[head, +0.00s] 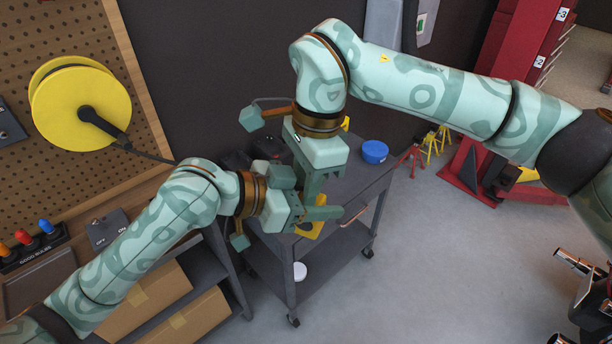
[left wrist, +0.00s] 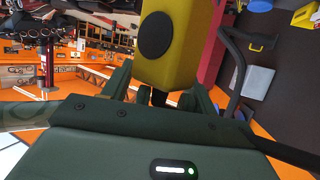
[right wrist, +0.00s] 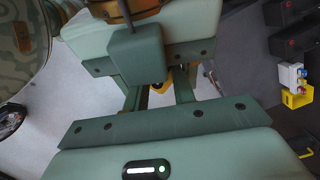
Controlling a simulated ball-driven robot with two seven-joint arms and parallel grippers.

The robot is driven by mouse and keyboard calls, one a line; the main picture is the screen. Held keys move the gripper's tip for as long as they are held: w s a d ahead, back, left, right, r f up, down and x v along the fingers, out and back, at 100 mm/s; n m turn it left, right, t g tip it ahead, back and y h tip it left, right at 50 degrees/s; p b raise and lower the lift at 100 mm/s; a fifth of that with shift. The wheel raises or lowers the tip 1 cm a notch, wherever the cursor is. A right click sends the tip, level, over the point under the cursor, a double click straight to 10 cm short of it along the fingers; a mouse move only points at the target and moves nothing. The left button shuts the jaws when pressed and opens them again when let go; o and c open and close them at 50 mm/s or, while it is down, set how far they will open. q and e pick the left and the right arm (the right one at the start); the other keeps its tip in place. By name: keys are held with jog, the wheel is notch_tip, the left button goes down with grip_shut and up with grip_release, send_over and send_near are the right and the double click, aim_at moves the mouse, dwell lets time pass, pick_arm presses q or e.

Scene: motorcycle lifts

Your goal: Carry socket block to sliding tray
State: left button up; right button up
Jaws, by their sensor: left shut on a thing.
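A yellow block with a black round face (left wrist: 168,38), which I take for the socket block, is held in my left gripper (left wrist: 160,92). In the head view, part of the yellow block (head: 311,231) shows below my left gripper (head: 322,214), over the dark cart. My right gripper (head: 314,190) points down close above the left one. In the right wrist view its fingers (right wrist: 160,93) stand apart, with a bit of yellow beyond them. The left hand hides much there, so contact with the block is unclear. I cannot identify the sliding tray for certain.
The dark wheeled cart (head: 350,190) carries a blue round container (head: 374,151) and black items. A white round thing (head: 299,271) lies on its lower shelf. A shallow tray (head: 38,284) lies on the bench at left. A red lift (head: 505,95) stands at right.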

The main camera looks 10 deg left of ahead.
grip_shut()
pick_arm(q)
jog(key=o, duration=1.6)
pick_arm(e)
jog(key=shift+w, duration=0.1)
